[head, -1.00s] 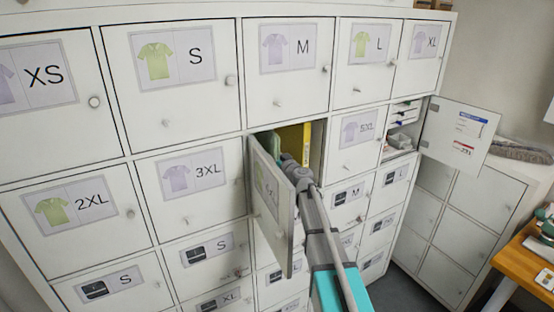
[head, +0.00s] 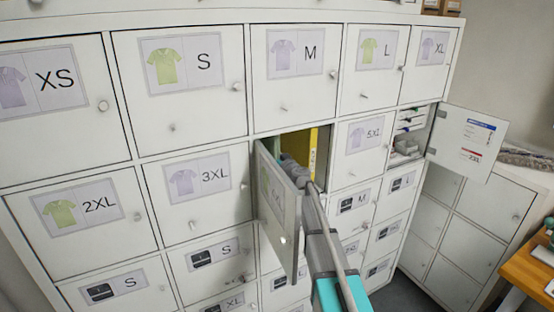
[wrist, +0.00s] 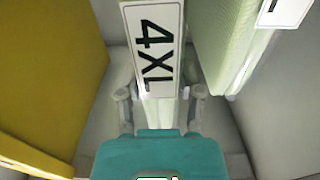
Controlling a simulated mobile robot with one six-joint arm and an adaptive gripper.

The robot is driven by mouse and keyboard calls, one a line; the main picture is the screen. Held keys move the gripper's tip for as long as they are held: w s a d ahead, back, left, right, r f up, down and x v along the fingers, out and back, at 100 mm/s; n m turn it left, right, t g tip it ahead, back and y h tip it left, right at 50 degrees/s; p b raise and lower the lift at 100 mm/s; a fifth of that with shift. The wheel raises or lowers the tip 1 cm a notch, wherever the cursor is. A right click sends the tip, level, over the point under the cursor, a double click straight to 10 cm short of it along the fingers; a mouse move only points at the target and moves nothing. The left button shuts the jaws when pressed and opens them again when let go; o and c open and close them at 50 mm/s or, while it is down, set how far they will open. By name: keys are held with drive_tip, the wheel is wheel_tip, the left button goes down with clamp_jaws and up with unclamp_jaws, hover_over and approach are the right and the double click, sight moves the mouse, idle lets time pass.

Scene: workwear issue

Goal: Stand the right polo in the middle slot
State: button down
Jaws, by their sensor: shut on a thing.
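My gripper (wrist: 158,93) is inside an open locker in the middle of the cabinet. Its two fingers are shut on a thin pale-green folded polo (wrist: 158,112) with a white 4XL label (wrist: 155,45). Another pale-green folded polo (wrist: 222,45) stands upright to its right in the wrist view, with a label partly cut off at the top edge. A yellow upright piece (wrist: 45,70) is on the left, apart from the fingers; yellow also shows in the head view (head: 313,150). The slots' edges and the held polo's lower end are hidden.
The open locker door (head: 278,215) stands out beside my arm on the left. Grey locker walls (wrist: 285,110) are close on the right in the wrist view. Another locker stands open at right, its door (head: 467,140) swung out. A wooden table (head: 530,272) is at far right.

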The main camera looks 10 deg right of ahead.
sight(287, 124)
drive_tip(key=shift+w+a, duration=0.15)
drive_tip(key=shift+w, duration=0.35)
drive_tip(key=shift+f+b, duration=2.65)
drive_tip(key=shift+c, duration=0.8)
unclamp_jaws()
drive_tip(key=shift+s, duration=0.2)
drive_tip(key=v, duration=1.1)
drive_tip(key=shift+s, duration=0.35)
drive_tip(key=shift+r, duration=0.1)
wheel_tip(287, 124, up, 21)
drive_tip(key=p, duration=2.1)
drive_tip(key=shift+r+p, duration=0.25)
drive_tip(key=shift+p, duration=0.05)
